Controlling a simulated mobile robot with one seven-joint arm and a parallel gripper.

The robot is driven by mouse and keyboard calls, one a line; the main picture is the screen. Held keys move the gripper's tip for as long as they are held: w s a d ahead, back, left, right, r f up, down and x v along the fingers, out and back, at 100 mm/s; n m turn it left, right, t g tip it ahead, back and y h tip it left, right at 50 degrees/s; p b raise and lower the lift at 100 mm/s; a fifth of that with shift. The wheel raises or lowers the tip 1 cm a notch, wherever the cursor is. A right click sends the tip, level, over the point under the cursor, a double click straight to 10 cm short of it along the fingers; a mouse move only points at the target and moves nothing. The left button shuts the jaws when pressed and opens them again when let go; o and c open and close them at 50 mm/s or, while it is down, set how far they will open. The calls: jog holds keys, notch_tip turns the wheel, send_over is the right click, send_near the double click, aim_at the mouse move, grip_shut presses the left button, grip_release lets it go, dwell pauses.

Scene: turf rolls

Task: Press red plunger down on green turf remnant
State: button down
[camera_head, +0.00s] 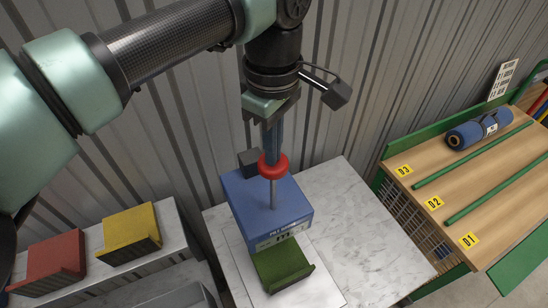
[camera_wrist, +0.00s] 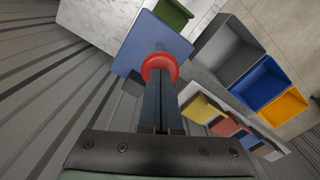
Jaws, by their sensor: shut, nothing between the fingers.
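The red plunger (camera_head: 273,166) is a round knob on a thin metal rod above a blue press block (camera_head: 262,208). The green turf remnant (camera_head: 283,264) lies at the front foot of the press, partly hidden under the block. My gripper (camera_head: 273,150) points down with its fingers shut, right at the top of the red knob. In the wrist view the shut fingers (camera_wrist: 160,90) reach the red knob (camera_wrist: 160,67), and the blue block (camera_wrist: 150,42) and green remnant (camera_wrist: 174,12) show beyond it. Whether the fingertips touch the knob I cannot tell for certain.
The press stands on a marble-topped table (camera_head: 350,215). At left, a red piece (camera_head: 55,262) and a yellow piece (camera_head: 128,232) sit on a grey stand. At right, a wooden bench holds a blue roll (camera_head: 478,130) and green rails. A corrugated wall is close behind.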

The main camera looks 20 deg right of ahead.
jog(key=shift+f+b, duration=3.25)
jog(key=shift+f, duration=1.15)
jog(key=shift+r, duration=0.15)
notch_tip(320, 180, up, 15)
jog(key=p, duration=1)
